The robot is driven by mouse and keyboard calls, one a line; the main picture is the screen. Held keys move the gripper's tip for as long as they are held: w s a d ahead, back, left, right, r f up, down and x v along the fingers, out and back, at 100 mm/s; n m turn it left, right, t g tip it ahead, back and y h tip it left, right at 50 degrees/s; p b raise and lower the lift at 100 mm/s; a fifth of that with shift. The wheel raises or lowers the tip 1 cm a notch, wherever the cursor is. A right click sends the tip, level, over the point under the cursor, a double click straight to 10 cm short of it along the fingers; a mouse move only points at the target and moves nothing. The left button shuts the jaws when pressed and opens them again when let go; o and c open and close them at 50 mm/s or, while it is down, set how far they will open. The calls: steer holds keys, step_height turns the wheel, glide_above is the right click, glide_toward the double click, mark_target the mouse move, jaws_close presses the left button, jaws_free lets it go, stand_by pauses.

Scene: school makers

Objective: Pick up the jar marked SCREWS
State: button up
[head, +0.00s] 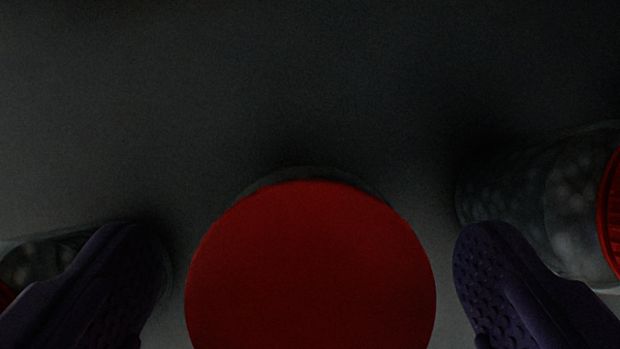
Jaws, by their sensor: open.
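A jar with a round red lid (310,270) stands upright at the bottom middle of the head view, seen from above. Its label, if any, is hidden, so I cannot tell whether it is the SCREWS jar. My gripper (310,285) is open, with one dark purple finger on each side of this lid. A gap shows between each finger and the lid, and nothing is held.
A second clear jar with a red lid (535,200) is at the right, close to the right finger. A third clear jar (40,262) is at the lower left, partly behind the left finger. The dark grey surface (300,90) beyond is clear.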

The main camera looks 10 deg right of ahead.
steer(key=x, duration=0.3)
steer(key=shift+w, duration=0.2)
steer(key=shift+s+r, duration=0.1)
steer(key=shift+s, duration=0.05)
steer(key=c, duration=1.4)
steer(key=shift+o, duration=0.2)
